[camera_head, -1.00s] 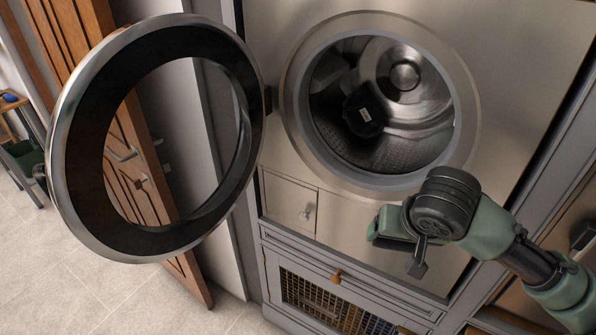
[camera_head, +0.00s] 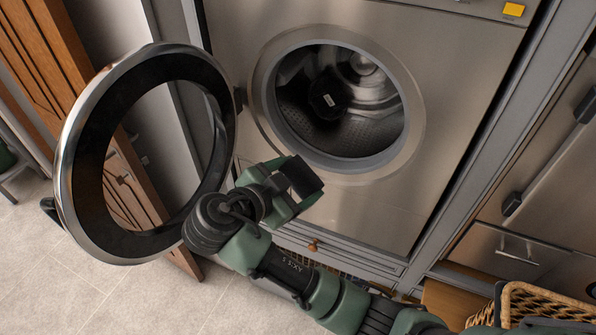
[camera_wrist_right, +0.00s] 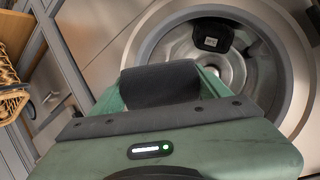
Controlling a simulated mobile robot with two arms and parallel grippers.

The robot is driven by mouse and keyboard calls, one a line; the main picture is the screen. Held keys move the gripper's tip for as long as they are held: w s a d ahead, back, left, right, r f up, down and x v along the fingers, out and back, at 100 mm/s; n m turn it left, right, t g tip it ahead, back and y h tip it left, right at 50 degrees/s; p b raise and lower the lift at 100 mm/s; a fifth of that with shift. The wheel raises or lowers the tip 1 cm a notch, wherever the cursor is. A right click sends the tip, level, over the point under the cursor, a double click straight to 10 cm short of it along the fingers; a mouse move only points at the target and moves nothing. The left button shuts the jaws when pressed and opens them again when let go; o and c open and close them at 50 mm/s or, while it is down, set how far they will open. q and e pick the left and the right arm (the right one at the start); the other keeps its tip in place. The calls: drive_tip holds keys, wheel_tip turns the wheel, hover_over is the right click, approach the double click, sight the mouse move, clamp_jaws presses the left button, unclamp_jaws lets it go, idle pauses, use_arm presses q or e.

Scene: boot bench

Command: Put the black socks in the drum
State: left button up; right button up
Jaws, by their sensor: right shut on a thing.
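My right gripper (camera_head: 289,186) is in front of the washer, just below the drum opening. It is shut on a rolled dark bundle, which looks like black socks (camera_head: 304,174). The bundle also shows between the jaws in the right wrist view (camera_wrist_right: 160,85). The steel drum (camera_head: 375,112) is open, and the held bundle is outside it. Inside the drum lies another black bundle (camera_head: 322,90) with a white label; it also shows in the wrist view (camera_wrist_right: 213,36). My left gripper is not in view.
The round washer door (camera_head: 72,180) stands swung open at the left, close beside my right wrist. A wooden door (camera_head: 130,175) is behind it. A wicker basket (camera_head: 545,303) is at the lower right. The drum's mouth is clear.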

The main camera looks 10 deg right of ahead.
drive_tip(key=shift+w+d, duration=0.4)
drive_tip(key=shift+w+d+f+b, duration=0.9)
drive_tip(key=shift+w+d+b, duration=1.75)
drive_tip(key=shift+w+b, duration=1.05)
drive_tip(key=shift+w+d+f+b, duration=0.9)
drive_tip(key=shift+w+d+b, duration=1.95)
drive_tip(key=shift+w, duration=1.4)
drive_tip(key=shift+w+d+f+b, duration=0.9)
drive_tip(key=shift+w+d+b, duration=1.6)
drive_tip(key=shift+w+b, duration=1.25)
drive_tip(key=shift+w+p, duration=0.25)
drive_tip(key=shift+p, duration=0.05)
